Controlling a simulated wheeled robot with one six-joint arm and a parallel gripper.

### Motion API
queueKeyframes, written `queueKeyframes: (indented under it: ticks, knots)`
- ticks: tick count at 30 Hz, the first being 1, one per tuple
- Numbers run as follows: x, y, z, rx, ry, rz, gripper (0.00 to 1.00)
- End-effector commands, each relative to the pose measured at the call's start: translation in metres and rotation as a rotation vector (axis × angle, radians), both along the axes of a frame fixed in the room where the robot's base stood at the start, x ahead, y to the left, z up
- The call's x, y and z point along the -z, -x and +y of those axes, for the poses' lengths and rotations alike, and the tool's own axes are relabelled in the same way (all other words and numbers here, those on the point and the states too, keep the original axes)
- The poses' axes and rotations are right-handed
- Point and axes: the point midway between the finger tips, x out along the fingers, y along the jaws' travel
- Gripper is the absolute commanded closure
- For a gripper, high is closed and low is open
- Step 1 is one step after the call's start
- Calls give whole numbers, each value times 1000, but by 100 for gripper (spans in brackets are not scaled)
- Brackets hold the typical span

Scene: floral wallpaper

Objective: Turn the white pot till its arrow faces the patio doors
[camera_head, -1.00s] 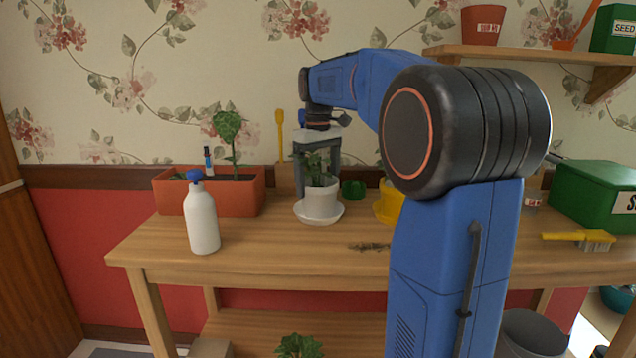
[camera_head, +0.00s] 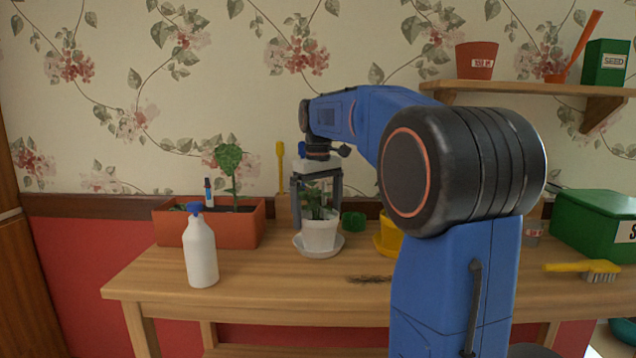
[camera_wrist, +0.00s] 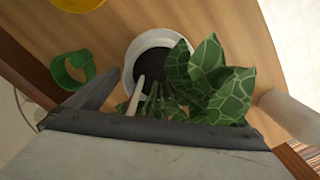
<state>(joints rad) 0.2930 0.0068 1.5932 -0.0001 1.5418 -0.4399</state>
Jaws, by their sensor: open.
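The white pot (camera_head: 320,234) stands upright on a white saucer (camera_head: 338,248) on the wooden bench, with a leafy plant (camera_head: 313,203) in it. No arrow shows on the side of the pot that I see. My gripper (camera_head: 318,204) points down over the pot, its two fingers spread to either side of the plant. In the wrist view the pot's rim (camera_wrist: 133,62) and dark soil show, with veined leaves (camera_wrist: 215,85) and a pale stick in the soil. I cannot tell whether the fingers touch the pot. The patio doors are not in view.
A white spray bottle (camera_head: 201,252) stands at the left front, before a terracotta planter (camera_head: 240,230). A yellow pot (camera_head: 385,240) and a green ring-shaped object (camera_head: 353,221) are close to the right. A brush (camera_head: 590,268) and green box (camera_head: 598,225) lie further right.

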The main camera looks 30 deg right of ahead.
Motion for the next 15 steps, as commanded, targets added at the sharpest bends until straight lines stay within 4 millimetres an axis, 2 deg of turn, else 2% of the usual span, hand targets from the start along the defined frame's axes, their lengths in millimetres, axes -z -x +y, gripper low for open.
queueKeyframes:
  ticks: [15]
  knots:
    - [-99, -1, 0, 0, 1, -2, 0]
